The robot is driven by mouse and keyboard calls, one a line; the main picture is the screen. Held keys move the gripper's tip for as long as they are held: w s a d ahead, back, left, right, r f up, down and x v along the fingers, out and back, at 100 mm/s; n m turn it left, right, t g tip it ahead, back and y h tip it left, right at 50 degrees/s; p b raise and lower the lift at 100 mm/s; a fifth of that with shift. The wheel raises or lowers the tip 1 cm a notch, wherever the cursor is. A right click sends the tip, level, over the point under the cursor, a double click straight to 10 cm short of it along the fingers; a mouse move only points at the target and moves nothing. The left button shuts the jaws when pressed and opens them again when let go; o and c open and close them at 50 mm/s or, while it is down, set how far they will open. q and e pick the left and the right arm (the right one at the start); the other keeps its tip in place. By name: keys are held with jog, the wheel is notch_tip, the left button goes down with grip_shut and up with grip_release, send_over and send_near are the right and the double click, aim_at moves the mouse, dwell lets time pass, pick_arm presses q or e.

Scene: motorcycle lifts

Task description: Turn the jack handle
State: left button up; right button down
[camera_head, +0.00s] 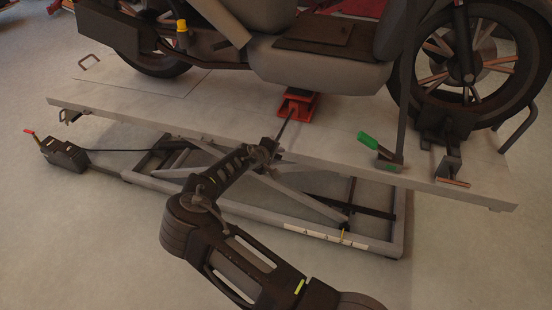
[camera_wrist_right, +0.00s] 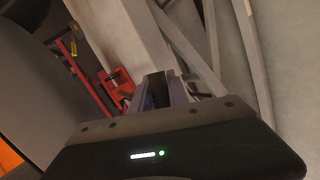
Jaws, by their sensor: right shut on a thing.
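The red jack (camera_head: 298,105) sits on the lift platform under the motorcycle's middle. Its thin dark handle (camera_head: 286,127) slopes from the jack toward the platform's near edge. My right gripper (camera_head: 264,152) is at the handle's near end, shut on it. In the right wrist view, a dark piece, seemingly the handle's end (camera_wrist_right: 157,87), is between the fingers of my right gripper (camera_wrist_right: 160,93). The gripper hides most of the grip. A red frame (camera_wrist_right: 116,85) shows beyond, left of the fingers. My left gripper is not in view.
The lift platform (camera_head: 420,186) has a raised near edge beside my right gripper, with its grey base frame (camera_head: 385,250) below. A motorcycle (camera_head: 320,72) stands above the jack. A green-handled lever (camera_head: 368,141) is to the right. A pedal unit (camera_head: 65,155) lies at the left.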

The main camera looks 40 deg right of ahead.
jog(key=n+g+h+b, duration=0.1)
jog(key=r+b, duration=0.1)
jog(key=shift+d+n+g+h+b, duration=0.2)
jog(key=shift+n+g+h+b, duration=0.2)
jog(key=shift+s+d, duration=0.1)
jog(key=c, duration=1.2)
grip_release()
jog(key=shift+f, duration=0.1)
jog(key=shift+s, duration=0.1)
jog(key=v, duration=0.7)
jog(key=shift+a+p, duration=0.3)
jog(key=shift+a, duration=0.1)
